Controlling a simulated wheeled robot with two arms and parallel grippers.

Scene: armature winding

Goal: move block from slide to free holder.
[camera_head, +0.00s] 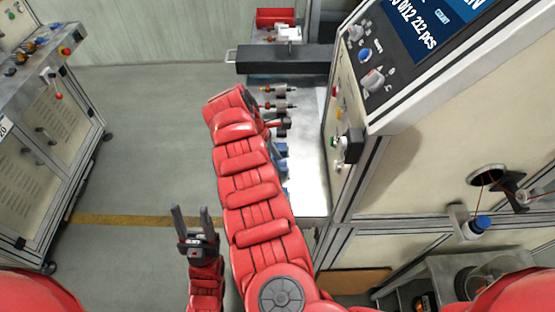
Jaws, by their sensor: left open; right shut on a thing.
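My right gripper (280,123) is at the metal table, at the end of the red arm that reaches up the middle. It is shut on a small dark piece, which I take to be the block; the arm hides most of it. Armature-like pieces (279,90) lie on the table just beyond, with another (281,106) nearer the gripper. Blue holders (282,150) stand in a row nearer me, partly behind the arm. I cannot tell which holder is free. My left gripper (191,209) is open and empty over the floor, fingers pointing up. I cannot clearly make out the slide.
A long dark bar (290,58) crosses the table's far part, with a red container (275,17) behind. A machine with a screen and knobs (372,78) borders the table on the right. Another cabinet (45,150) stands left. The table's right side (310,160) is bare.

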